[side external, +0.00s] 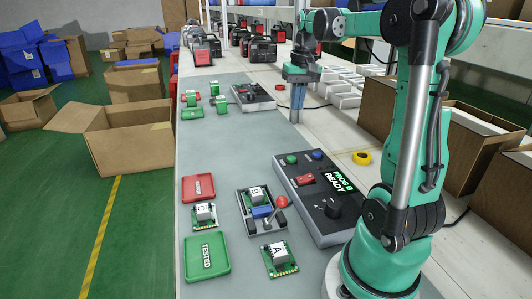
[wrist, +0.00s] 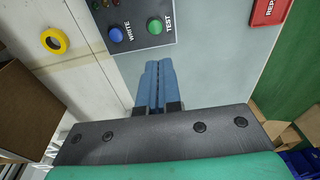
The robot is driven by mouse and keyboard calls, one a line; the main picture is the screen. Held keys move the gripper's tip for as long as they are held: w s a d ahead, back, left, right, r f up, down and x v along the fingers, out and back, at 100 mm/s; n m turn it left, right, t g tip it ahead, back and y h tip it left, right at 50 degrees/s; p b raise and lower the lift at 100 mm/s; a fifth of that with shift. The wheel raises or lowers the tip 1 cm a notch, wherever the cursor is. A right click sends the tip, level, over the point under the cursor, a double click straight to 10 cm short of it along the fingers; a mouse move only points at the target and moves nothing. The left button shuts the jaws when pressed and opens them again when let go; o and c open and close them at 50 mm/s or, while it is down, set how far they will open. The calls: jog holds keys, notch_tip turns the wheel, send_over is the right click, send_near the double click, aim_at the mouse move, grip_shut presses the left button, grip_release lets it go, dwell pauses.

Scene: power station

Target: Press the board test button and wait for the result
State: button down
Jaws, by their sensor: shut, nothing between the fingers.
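The control box (side external: 337,227) stands on the bench with its display (side external: 339,182) reading "PROG B READY". Its green button (side external: 291,159) is at the far left corner; in the wrist view the green button (wrist: 155,26) is labelled TEST. Beside it is a blue button (wrist: 116,34) labelled WRITE. My gripper (side external: 295,120), with blue fingers, is shut and empty, pointing down beyond the box's far edge. In the wrist view my gripper (wrist: 158,63) is below the buttons, apart from them. Board B (side external: 256,194) sits in the fixture (side external: 247,225) left of the box, with a red-knobbed lever (side external: 281,202).
Board C (side external: 204,213) lies between the red REPAIR tray (side external: 199,188) and the green TESTED tray (side external: 207,258). Board A (side external: 280,258) lies in front of the fixture. Another station (side external: 252,97) stands farther back. Yellow tape (side external: 362,158) lies right of the box.

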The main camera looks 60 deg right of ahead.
aim_at(292, 158)
jog(key=shift+s+d, duration=0.3)
jog(key=shift+d, duration=0.15)
jog(key=f, duration=0.4)
jog(key=w+f, duration=0.1)
jog(key=f, duration=0.9)
jog(key=shift+w, duration=0.15)
jog(key=shift+f, duration=0.1)
